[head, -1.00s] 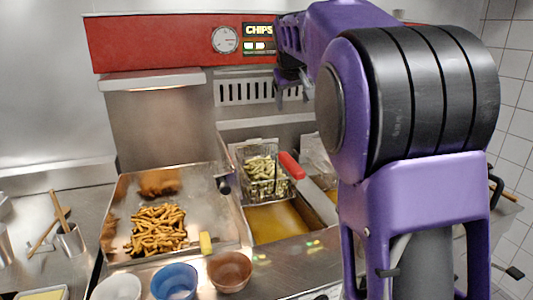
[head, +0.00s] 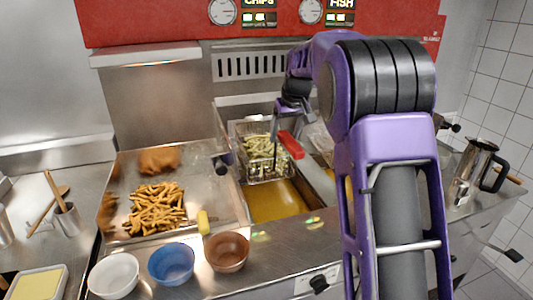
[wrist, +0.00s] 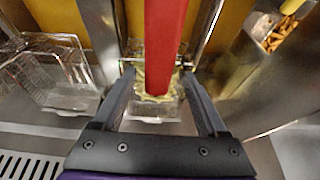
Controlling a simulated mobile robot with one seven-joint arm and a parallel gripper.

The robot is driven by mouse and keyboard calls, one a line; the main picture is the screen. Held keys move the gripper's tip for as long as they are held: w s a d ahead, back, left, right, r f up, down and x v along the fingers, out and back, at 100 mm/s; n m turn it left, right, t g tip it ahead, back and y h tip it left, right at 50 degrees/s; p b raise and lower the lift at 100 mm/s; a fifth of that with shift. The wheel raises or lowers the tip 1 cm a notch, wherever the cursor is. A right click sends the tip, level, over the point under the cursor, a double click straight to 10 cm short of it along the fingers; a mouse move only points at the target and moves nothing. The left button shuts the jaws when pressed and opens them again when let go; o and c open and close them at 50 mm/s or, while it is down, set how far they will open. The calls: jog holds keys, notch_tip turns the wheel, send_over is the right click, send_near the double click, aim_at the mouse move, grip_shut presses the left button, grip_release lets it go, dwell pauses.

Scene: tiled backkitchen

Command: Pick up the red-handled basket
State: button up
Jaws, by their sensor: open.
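The red-handled basket (head: 262,166) is a wire basket holding pale chips. It sits at the back of the fryer, above the golden oil. Its red handle (head: 291,145) points up and toward the front right. My gripper (head: 292,108) is just above and beside the basket in the head view. In the wrist view, the red handle (wrist: 165,45) runs between the two open fingers of my gripper (wrist: 160,85), with the chips in the basket below. I cannot tell whether either finger touches the handle.
A tray of fried chips (head: 225,215) stands left of the oil (head: 272,203). White (head: 113,274), blue (head: 171,262) and brown (head: 227,251) bowls line the front. Another wire basket (wrist: 60,75) shows in the wrist view. A steel jug (head: 474,172) stands at right.

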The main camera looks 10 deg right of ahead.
jog(key=x, duration=0.6)
jog(key=shift+w, duration=0.3)
jog(key=shift+d+r, duration=0.1)
jog(key=shift+r, duration=0.05)
grip_shut()
dwell(0.8)
jog(key=shift+r, duration=0.1)
